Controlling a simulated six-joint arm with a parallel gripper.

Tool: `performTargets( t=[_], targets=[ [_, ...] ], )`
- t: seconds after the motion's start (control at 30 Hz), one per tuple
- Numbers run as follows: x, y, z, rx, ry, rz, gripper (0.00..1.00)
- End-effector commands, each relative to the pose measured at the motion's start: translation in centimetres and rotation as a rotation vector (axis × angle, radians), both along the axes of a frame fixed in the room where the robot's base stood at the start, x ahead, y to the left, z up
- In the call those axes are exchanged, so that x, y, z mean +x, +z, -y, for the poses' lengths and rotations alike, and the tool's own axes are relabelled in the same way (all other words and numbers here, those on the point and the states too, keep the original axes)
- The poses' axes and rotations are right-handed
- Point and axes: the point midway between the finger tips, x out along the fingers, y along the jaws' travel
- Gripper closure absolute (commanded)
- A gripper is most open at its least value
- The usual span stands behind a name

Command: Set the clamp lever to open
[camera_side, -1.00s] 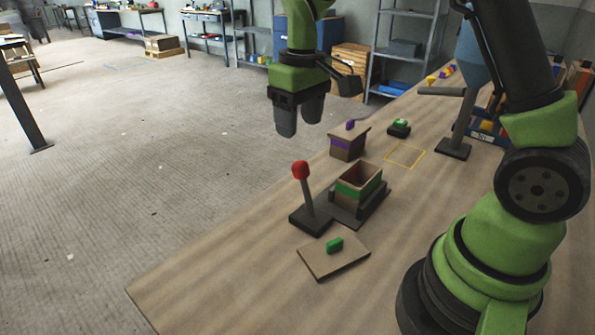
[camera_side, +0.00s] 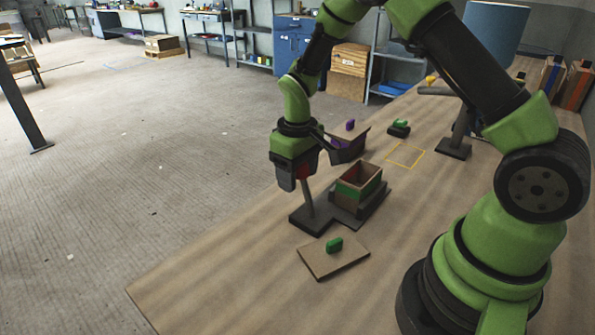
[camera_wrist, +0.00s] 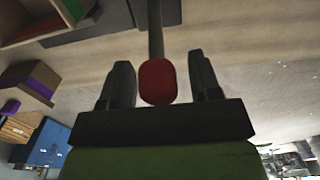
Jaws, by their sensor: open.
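The clamp lever (camera_side: 308,199) is a grey rod with a red knob (camera_wrist: 158,82), standing on a dark base (camera_side: 312,220) and leaning slightly. My gripper (camera_side: 294,180) is down at the top of the lever. In the wrist view my gripper (camera_wrist: 160,85) is open, with one dark finger on each side of the red knob and a gap on both sides. In the side view the knob is mostly hidden by the gripper. Beside the lever, a brown mould box with a green band (camera_side: 359,188) sits in a dark clamp fixture (camera_side: 374,206).
A brown lid with a green handle (camera_side: 333,261) lies in front of the fixture. A box with a purple band (camera_side: 346,150) stands behind my gripper. A small green-topped block (camera_side: 399,128) and a yellow outline (camera_side: 405,154) are further back. The table's front left is clear.

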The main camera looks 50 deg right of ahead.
Motion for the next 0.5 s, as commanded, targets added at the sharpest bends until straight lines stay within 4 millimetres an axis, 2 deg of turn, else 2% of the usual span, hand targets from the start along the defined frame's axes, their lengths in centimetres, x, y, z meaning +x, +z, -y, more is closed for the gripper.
performTargets(
  t=[0.17,0.4,0.5],
  targets=[
    [0.0,0.02,0.0,0.0,0.0,0.0,0.45],
    [0.01,0.05,0.0,0.0,0.0,0.0,1.0],
    [0.01,0.06,0.0,0.0,0.0,0.001,1.0]
  ],
)
